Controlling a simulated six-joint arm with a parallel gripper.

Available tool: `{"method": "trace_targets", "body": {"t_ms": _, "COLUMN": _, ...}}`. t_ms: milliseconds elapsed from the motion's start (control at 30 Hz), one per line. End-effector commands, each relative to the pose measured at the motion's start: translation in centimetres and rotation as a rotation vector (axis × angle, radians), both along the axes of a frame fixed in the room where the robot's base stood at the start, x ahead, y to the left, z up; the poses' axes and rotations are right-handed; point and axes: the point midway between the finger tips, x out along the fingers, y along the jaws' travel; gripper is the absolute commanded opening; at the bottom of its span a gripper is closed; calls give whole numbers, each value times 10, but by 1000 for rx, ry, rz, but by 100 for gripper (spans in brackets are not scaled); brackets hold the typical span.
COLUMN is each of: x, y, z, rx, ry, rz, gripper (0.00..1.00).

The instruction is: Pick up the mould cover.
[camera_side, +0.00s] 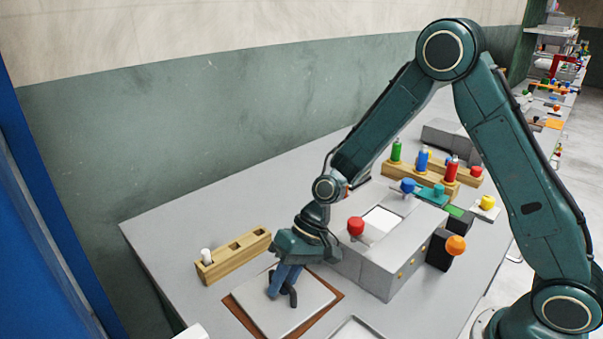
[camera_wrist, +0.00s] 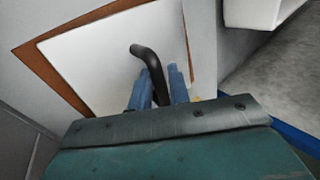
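The mould cover (camera_side: 310,303) is a flat pale plate with a black bent handle (camera_side: 291,294). It lies over a brown board, whose edge shows around it. In the wrist view the cover (camera_wrist: 95,65) fills the upper middle, and its handle (camera_wrist: 150,62) rises between my fingers. My gripper (camera_side: 276,290) points down at the handle; its blue fingers also show in the wrist view (camera_wrist: 159,78), one on each side of the handle. The fingers are very close to the handle, but I cannot tell whether they press on it. Their tips are partly hidden.
A wooden block (camera_side: 233,257) with a white peg stands behind the cover. A grey press box (camera_side: 385,255) with a red knob (camera_side: 356,226) stands close on the right. The brown board (camera_side: 238,312) borders the cover. Bare table lies at the left.

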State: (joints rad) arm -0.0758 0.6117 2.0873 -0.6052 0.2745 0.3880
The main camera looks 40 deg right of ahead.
Motion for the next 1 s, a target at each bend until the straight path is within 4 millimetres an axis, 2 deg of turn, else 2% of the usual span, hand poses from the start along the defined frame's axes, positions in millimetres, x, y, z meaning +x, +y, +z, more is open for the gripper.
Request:
{"method": "trace_targets", "body": {"t_ms": 467, "x": 0, "y": 0, "z": 0, "rx": 0, "ry": 0, "rz": 0, "gripper": 18}}
{"method": "trace_targets", "body": {"t_ms": 567, "x": 0, "y": 0, "z": 0, "rx": 0, "ry": 0, "rz": 0, "gripper": 1}}
{"method": "trace_targets", "body": {"t_ms": 1000, "x": 1, "y": 0, "z": 2, "rx": 1, "ry": -2, "rz": 0, "gripper": 0}}
